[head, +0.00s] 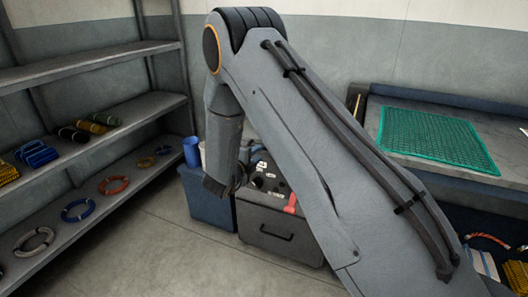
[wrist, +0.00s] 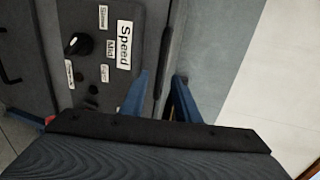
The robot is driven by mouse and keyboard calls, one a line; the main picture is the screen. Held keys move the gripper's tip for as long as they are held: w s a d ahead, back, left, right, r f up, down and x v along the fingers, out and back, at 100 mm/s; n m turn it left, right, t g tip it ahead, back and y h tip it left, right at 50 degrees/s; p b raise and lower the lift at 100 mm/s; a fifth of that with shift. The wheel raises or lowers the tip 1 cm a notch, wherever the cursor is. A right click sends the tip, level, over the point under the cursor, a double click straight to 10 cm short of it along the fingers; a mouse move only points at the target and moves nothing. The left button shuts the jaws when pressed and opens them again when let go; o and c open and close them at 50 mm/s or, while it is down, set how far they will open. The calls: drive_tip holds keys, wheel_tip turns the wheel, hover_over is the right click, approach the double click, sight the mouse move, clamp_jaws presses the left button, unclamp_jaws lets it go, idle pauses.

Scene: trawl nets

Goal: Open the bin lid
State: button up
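My gripper (wrist: 162,76) shows in the wrist view as two blue fingers with a gap between them, so it is open. A dark edge of the grey machine lies between or just beyond the fingertips; I cannot tell whether they touch it. In the head view my forearm hangs down over the blue bin (head: 207,205) and hides part of its top. The fingers are hidden there. I cannot make out the bin's lid or whether it is open or shut.
The grey machine (head: 275,235) has a front handle, a red lever (head: 290,203) and a knob panel (wrist: 95,60). Shelves with rope coils (head: 114,185) stand left. A bench with a green net (head: 435,138) is right. The floor in front is clear.

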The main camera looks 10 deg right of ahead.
sight(264, 149)
drive_tip(key=x, duration=0.7)
drive_tip(key=shift+w+d, duration=0.25)
clamp_jaws()
